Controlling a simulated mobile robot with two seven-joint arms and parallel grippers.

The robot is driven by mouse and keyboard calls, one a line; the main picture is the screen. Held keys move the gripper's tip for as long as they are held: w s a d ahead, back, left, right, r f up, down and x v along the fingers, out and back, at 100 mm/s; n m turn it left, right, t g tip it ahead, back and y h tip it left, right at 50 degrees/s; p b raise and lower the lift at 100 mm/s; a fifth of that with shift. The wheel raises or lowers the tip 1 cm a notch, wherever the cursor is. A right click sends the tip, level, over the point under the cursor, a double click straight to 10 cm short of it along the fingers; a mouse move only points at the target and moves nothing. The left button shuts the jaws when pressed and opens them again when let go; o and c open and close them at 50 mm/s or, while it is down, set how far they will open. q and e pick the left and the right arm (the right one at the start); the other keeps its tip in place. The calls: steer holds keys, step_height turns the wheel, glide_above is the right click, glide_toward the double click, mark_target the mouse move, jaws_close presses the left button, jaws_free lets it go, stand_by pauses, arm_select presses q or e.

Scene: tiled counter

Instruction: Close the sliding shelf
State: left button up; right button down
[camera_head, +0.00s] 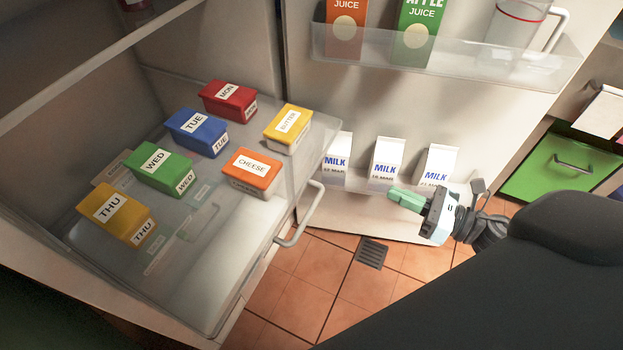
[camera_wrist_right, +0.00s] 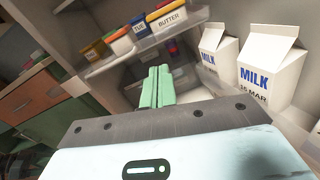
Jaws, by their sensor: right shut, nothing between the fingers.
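The sliding shelf (camera_head: 217,290) is a clear tray inside the open fridge, with a pale bar handle (camera_head: 302,217) along its front right side. It holds several labelled containers and looks pulled out towards the open door. My right gripper (camera_head: 399,199) has green fingers, shut and empty, in front of the milk cartons and to the right of the handle, apart from it. In the right wrist view the shut fingers (camera_wrist_right: 157,87) point towards the shelf and its boxes. My left gripper is not in view.
Milk cartons (camera_head: 387,163) stand low on the open fridge door, below a door bin (camera_head: 440,62) with juice cartons. On the shelf are the butter box (camera_head: 288,127), the cheese box (camera_head: 251,172) and day-labelled boxes. Orange floor tiles (camera_head: 300,285) show below.

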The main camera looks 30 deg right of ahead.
steer(key=w+n+y, duration=0.1)
steer(key=n, duration=0.2)
arm_select(q)
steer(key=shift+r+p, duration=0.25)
steer(key=shift+p, duration=0.3)
arm_select(e)
glide_toward(319, 165)
steer(key=shift+g, duration=0.4)
steer(key=x, duration=0.6)
steer(key=shift+w+r, duration=0.15)
steer(key=shift+w, duration=0.35)
steer(key=shift+a, duration=0.1)
